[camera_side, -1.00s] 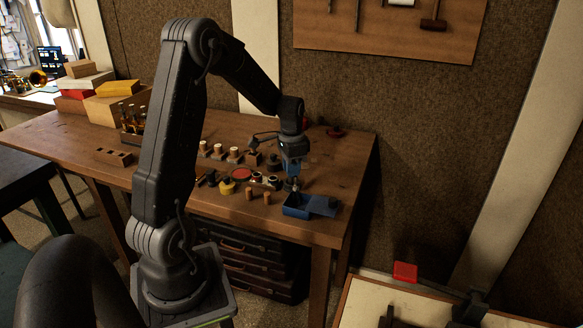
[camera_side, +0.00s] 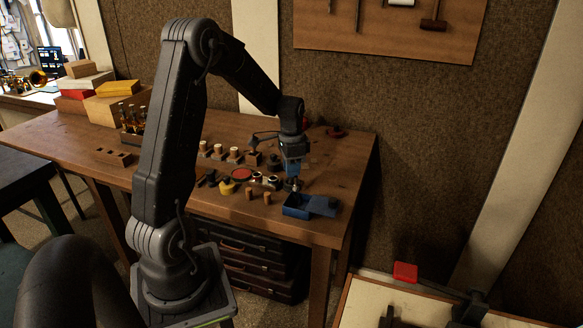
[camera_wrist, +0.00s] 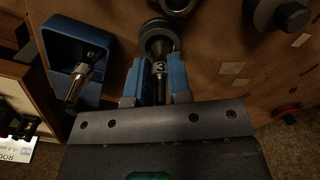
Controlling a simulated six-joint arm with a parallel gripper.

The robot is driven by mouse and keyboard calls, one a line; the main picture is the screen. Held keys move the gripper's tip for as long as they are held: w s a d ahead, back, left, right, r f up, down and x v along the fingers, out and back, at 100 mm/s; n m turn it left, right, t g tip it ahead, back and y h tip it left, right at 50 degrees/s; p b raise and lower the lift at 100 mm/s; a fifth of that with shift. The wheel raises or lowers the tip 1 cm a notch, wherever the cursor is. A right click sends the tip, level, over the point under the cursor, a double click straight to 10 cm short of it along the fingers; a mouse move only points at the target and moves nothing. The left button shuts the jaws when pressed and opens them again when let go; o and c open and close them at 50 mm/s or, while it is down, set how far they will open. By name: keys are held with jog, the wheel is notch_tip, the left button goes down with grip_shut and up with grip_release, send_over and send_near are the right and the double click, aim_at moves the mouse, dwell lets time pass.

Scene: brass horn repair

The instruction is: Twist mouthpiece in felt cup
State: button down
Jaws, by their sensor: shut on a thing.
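My gripper (camera_wrist: 158,82) has blue fingers shut on a slim metal mouthpiece (camera_wrist: 159,88) between them. A dark round cup-shaped piece (camera_wrist: 158,40) lies just beyond the fingertips, in line with the held piece. I cannot tell whether it is the felt cup or the wide end of the mouthpiece. A pale mark reading "3" shows there. In the side view my gripper (camera_side: 294,184) points down over the bench, just behind a blue tray (camera_side: 297,213). The tip of the held piece is too small to make out there.
The blue tray, also in the wrist view (camera_wrist: 58,30), holds a silver tapered piece (camera_wrist: 80,80). Corks (camera_side: 267,198), a yellow-based pot (camera_side: 227,187) and a red disc (camera_side: 242,174) stand left.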

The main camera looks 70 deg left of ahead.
jog(key=shift+n, duration=0.5)
jog(key=n, duration=0.4)
jog(key=shift+n, duration=0.5)
jog(key=n, duration=0.3)
jog(key=n, duration=0.4)
dwell(0.3)
